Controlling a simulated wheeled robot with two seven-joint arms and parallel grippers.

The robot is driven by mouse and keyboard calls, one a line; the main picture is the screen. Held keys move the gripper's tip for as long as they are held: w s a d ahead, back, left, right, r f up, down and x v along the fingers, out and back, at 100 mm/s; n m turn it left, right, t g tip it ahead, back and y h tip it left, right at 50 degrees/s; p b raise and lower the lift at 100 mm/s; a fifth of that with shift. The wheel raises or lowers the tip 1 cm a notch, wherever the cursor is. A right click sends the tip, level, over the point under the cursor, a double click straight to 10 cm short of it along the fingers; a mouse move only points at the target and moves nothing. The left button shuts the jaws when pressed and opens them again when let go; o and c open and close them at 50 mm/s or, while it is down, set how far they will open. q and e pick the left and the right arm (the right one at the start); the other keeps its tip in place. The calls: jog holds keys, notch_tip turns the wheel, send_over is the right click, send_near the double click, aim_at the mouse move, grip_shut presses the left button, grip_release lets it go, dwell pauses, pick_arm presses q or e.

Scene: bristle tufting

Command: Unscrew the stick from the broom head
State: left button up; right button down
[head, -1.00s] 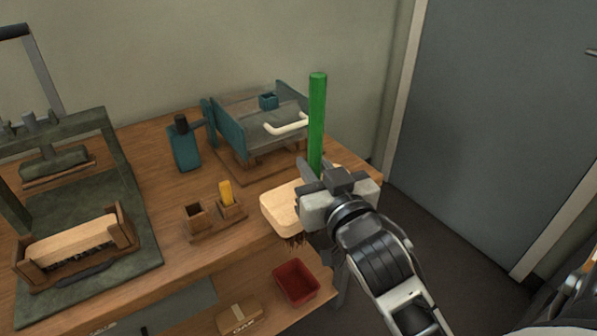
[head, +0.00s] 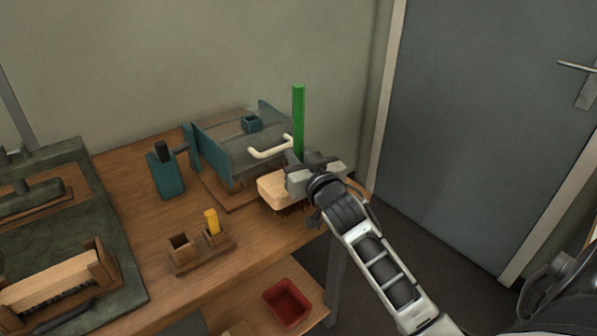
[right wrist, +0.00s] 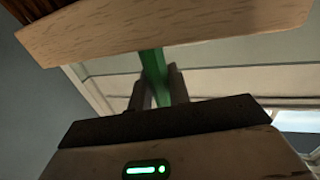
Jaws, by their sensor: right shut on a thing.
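The green stick (head: 299,115) stands upright in the head view, rising from the pale wooden broom head (head: 271,189). Dark bristles show under the head's near edge. My right gripper (head: 309,172) is shut on the stick low down, just above the head, and covers the joint between them. In the right wrist view the green stick (right wrist: 154,72) runs between the two fingers (right wrist: 157,90) to the broom head's wooden face (right wrist: 165,30). Whether the bristles touch the bench cannot be told. My left gripper is not in view.
A teal guarded machine (head: 228,150) with a white handle stands right behind the broom head. A teal block (head: 166,175) and a wooden holder (head: 187,262) with a yellow piece stand to the left. A red bin (head: 287,301) is below. The wall is behind.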

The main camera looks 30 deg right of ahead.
jog(key=shift+w+d+f, duration=0.25)
jog(key=shift+w+f, duration=0.15)
jog(key=shift+f, duration=0.05)
jog(key=shift+w+f, duration=0.15)
jog(key=shift+f, duration=1.6)
jog(key=c, duration=1.7)
grip_release()
jog(key=shift+f, duration=0.2)
jog(key=shift+c, duration=0.2)
jog(key=o, duration=0.4)
jog(key=shift+r, duration=0.1)
